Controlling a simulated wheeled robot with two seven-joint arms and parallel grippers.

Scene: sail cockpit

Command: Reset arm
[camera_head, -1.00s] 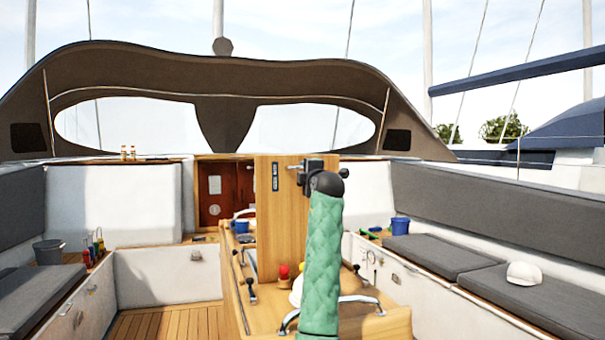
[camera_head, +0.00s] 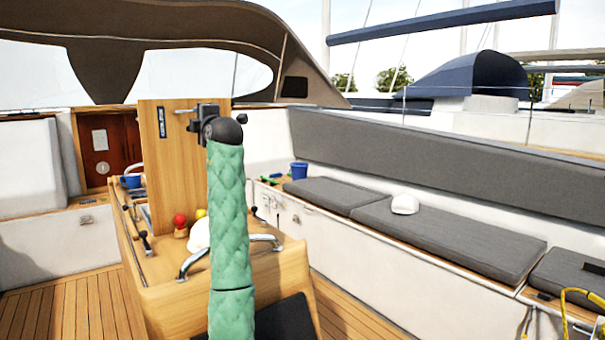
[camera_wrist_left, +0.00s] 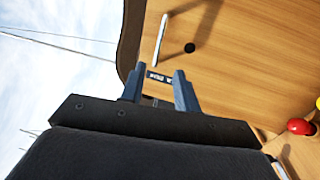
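My left arm, in a green quilted sleeve, rises in the head view over the wooden console (camera_head: 160,300). Its left gripper (camera_head: 203,112) is in front of the upright wooden panel (camera_head: 160,165), mostly hidden behind the black wrist joint. In the left wrist view, the two blue-grey fingers of the left gripper (camera_wrist_left: 158,76) stand apart with nothing held between them. The wooden panel (camera_wrist_left: 235,60) fills the background there; I cannot tell whether the fingers touch it. My right gripper is in neither view.
A steel handrail (camera_head: 265,240), a red ball-shaped knob (camera_head: 180,221) and a white rounded thing (camera_head: 199,236) are close to the arm on the console. A white cap (camera_head: 405,204) and a blue bucket (camera_head: 299,170) sit along the right bench. Deck floor (camera_head: 75,310) is open at left.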

